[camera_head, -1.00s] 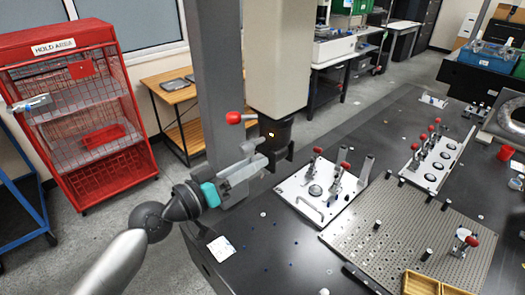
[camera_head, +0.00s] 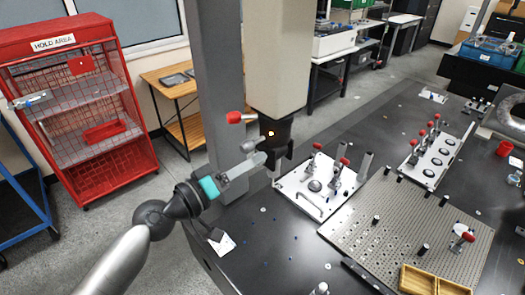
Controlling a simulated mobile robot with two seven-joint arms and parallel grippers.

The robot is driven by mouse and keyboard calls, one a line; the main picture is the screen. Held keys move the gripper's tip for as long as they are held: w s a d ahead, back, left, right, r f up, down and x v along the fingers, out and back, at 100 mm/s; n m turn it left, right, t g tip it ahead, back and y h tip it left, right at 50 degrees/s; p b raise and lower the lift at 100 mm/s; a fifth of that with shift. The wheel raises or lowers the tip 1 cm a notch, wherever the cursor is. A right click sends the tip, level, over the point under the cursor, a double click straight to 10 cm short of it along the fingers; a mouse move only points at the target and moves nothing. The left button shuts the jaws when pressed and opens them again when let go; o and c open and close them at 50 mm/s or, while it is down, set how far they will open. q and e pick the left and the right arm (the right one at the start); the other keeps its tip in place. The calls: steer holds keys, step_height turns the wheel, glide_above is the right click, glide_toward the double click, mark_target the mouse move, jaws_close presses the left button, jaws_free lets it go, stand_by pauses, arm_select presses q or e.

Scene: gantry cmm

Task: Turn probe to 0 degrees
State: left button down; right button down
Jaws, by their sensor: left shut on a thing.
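The probe head (camera_head: 278,133) is a dark unit under the beige vertical column. A dark bracket and a short pale stub show below it. A lever with a red knob (camera_head: 235,117) sticks out to its left. My left gripper (camera_head: 260,160), with a teal band at its wrist, reaches in from the lower left. It is shut at the probe's lower left side; its fingers overlap the probe, so the exact contact is hard to see. I cannot read the probe's angle. My right gripper is not in view.
A white fixture plate (camera_head: 312,203) with red-knobbed clamps lies right of the probe on the dark table. A perforated plate (camera_head: 400,230) and a wooden tray (camera_head: 424,283) are further right. A grey post (camera_head: 213,80) stands close behind my gripper. A red cage rack (camera_head: 70,120) stands at left.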

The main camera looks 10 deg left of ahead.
arm_select(q)
steer(key=c, duration=0.7)
jaws_free()
steer(key=shift+c, duration=0.2)
steer(key=b+v, duration=0.3)
steer(key=v, duration=0.4)
